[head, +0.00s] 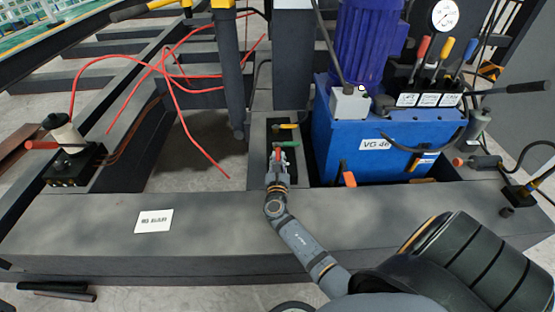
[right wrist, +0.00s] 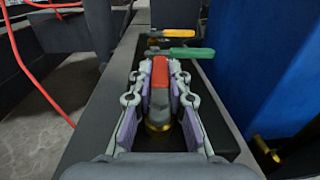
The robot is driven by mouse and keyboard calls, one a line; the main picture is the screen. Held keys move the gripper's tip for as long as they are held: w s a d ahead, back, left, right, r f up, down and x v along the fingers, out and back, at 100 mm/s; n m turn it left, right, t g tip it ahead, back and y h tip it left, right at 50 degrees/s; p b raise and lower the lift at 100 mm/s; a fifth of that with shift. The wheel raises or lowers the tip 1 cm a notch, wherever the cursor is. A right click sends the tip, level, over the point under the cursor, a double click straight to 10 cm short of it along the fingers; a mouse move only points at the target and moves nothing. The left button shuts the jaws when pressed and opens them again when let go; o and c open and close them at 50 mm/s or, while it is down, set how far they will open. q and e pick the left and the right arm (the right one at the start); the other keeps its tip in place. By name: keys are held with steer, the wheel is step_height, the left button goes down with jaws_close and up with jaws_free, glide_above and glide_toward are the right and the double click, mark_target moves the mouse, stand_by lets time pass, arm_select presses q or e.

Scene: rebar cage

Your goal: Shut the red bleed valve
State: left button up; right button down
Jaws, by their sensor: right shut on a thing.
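The red bleed valve (right wrist: 160,72) has a red-tipped lever above a brass body, in a dark recess of the grey frame. Its lever lies lengthwise, pointing away from my wrist. My right gripper (right wrist: 160,88) has its fingers on both sides of the lever and is shut on it. In the head view, my right gripper (head: 278,162) reaches down at the recess and hides most of the red valve. Just beyond, a green lever (right wrist: 192,52) and a yellow lever (right wrist: 174,32) lie crosswise, pointing right. My left gripper is not in view.
A blue power unit (head: 345,140) stands close on the right of the recess. A dark post (head: 230,80) and loose red hoses (head: 200,150) are on the left. A white label (head: 154,221) lies on the front beam (head: 220,225), which is otherwise clear.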

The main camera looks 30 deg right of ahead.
steer(key=m+g+h, duration=0.3)
steer(key=g+h, duration=0.1)
steer(key=shift+s+d+f+m, duration=0.1)
steer(key=shift+s+d+m, duration=0.2)
steer(key=shift+s+d+m+g+h+b, duration=0.15)
steer(key=shift+m+g+h+b, duration=0.3)
steer(key=shift+m+g, duration=0.45)
steer(key=shift+s+d+m+g+h+b, duration=0.1)
steer(key=shift+s+m+g+h+b, duration=0.15)
steer(key=shift+m+g+h, duration=0.65)
steer(key=shift+g, duration=0.4)
steer(key=c, duration=1.3)
jaws_free()
step_height(320, 180, up, 10)
steer(key=shift+r, duration=0.1)
steer(key=shift+c, duration=0.2)
